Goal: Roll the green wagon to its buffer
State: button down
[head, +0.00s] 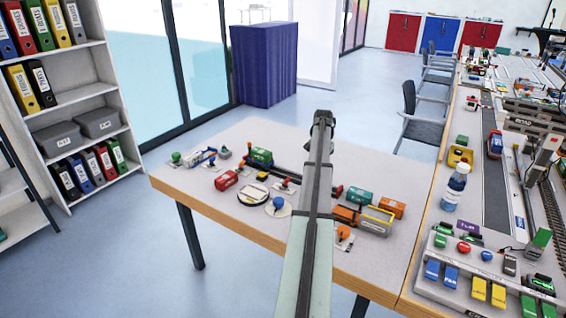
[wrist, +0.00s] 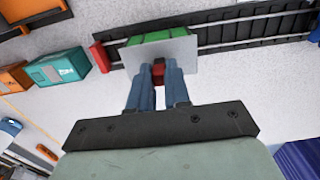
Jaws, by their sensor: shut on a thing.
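The green wagon (wrist: 148,38) shows in the wrist view as a green body behind a pale grey plate. It is at the dark track (wrist: 235,32). My gripper (wrist: 159,78) has its blue fingers closed on a small red part at the near side of the plate. A red end block (wrist: 99,57), which looks like the buffer, stands left of the wagon with a small gap. In the head view this red block (head: 338,191) shows just right of my arm. My arm hides the gripper and probably the gripped wagon there.
A teal container (wrist: 57,67) and an orange one (wrist: 12,78) stand left of the red block. In the head view, a green vehicle (head: 261,157), a red box (head: 226,180) and a round turntable (head: 254,195) are left of my arm.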

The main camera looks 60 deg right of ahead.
jog(key=shift+s, duration=1.5)
jog(key=c, duration=1)
grip_release()
notch_tip(320, 180, up, 7)
